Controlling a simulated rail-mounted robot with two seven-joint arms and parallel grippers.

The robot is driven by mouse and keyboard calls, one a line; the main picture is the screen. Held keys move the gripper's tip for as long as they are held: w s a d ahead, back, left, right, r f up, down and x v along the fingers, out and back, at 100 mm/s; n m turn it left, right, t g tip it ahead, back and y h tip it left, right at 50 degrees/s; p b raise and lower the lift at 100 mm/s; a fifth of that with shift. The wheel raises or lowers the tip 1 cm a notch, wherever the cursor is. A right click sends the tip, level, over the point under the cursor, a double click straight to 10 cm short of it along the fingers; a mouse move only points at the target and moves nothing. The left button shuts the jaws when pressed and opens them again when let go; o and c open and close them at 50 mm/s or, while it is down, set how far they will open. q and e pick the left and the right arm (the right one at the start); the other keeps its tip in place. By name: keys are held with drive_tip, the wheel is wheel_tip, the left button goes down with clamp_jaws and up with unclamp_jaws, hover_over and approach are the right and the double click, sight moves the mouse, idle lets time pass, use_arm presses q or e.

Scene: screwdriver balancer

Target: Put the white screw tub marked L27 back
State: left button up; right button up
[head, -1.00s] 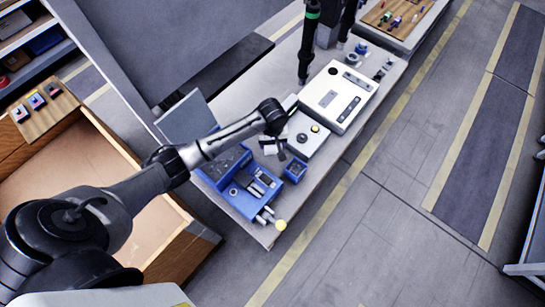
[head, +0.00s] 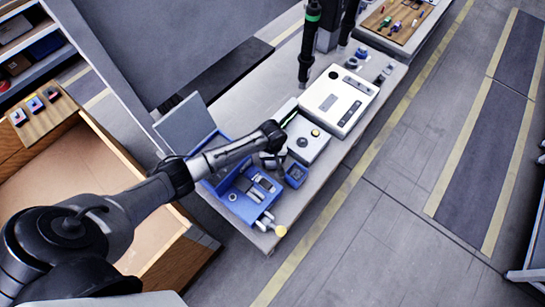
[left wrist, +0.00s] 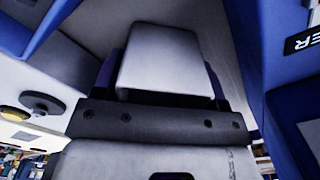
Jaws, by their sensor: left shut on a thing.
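My left gripper (head: 270,160) is low over the bench, between the blue open case (head: 233,196) and the grey unit with a round knob (head: 308,139). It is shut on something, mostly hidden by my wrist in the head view. In the left wrist view a plain white block (left wrist: 165,62) sits just beyond the dark bolted bar of my gripper, with a dark blue edge behind it. I cannot tell whether this block is the tub or a finger. No L27 mark is readable. My right gripper is not in view.
A small blue bin (head: 296,174) stands right of my gripper. A larger white panel unit (head: 338,98) lies further back. A yellow round knob (head: 281,231) is at the bench's front corner. A dark hanging tool (head: 306,50) comes down behind the units.

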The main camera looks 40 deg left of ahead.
use_arm(q)
drive_tip(key=shift+f, duration=0.1)
drive_tip(key=o, duration=0.6)
drive_tip(key=shift+f, duration=0.1)
drive_tip(key=o, duration=0.4)
drive_tip(key=shift+o, duration=0.2)
wheel_tip(320, 180, up, 12)
drive_tip(key=p, duration=0.2)
drive_tip(key=shift+r, duration=0.25)
